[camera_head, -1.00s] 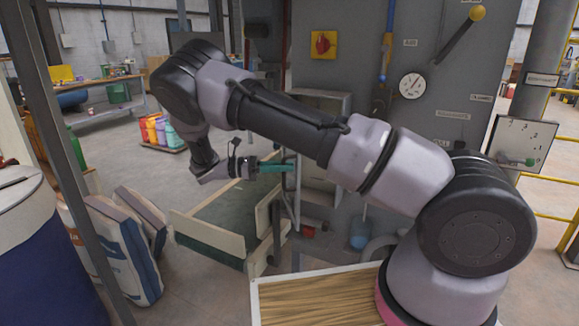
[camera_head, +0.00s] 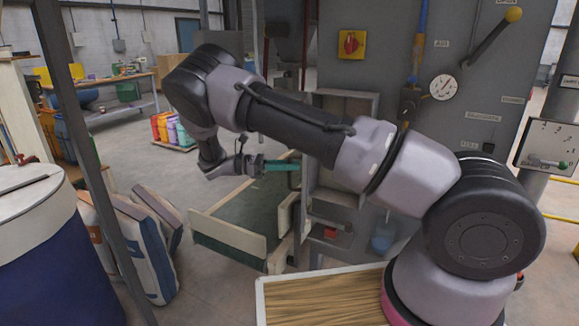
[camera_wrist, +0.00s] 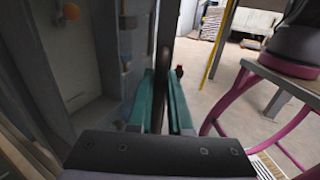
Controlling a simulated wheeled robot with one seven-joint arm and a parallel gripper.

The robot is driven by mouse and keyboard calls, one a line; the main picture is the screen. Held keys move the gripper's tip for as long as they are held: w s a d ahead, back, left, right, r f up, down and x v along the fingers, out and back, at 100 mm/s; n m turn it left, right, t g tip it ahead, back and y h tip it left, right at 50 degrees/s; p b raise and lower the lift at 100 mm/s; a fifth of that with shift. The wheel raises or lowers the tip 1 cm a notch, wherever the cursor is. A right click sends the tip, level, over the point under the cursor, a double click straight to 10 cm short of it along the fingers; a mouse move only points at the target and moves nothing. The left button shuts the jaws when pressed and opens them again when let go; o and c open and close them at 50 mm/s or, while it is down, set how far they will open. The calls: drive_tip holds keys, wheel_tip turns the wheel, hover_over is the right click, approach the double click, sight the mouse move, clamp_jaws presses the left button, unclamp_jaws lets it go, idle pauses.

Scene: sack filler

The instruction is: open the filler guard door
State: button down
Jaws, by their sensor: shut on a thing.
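My gripper (camera_head: 296,166) has teal fingers and reaches in front of the grey sack filler (camera_head: 455,60). In the wrist view the fingers (camera_wrist: 161,85) are shut on a dark upright bar, which looks like the guard door handle (camera_wrist: 163,40). The guard door itself is hard to make out in the head view, where the fingertips meet a thin upright edge. The filler's recess (camera_head: 345,105) shows behind and to the right of the gripper. My forearm hides part of the filler front.
A low conveyor with pale side boards (camera_head: 228,232) lies below the gripper. Filled sacks (camera_head: 145,245) and a blue drum (camera_head: 40,255) stand at left, beside a grey post (camera_head: 85,150). Floor is clear behind the conveyor.

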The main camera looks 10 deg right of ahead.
drive_tip(key=c, duration=0.8)
unclamp_jaws()
drive_tip(key=shift+c, duration=0.2)
drive_tip(key=w+a, duration=0.2)
drive_tip(key=a, duration=0.8)
drive_tip(key=shift+a, duration=0.3)
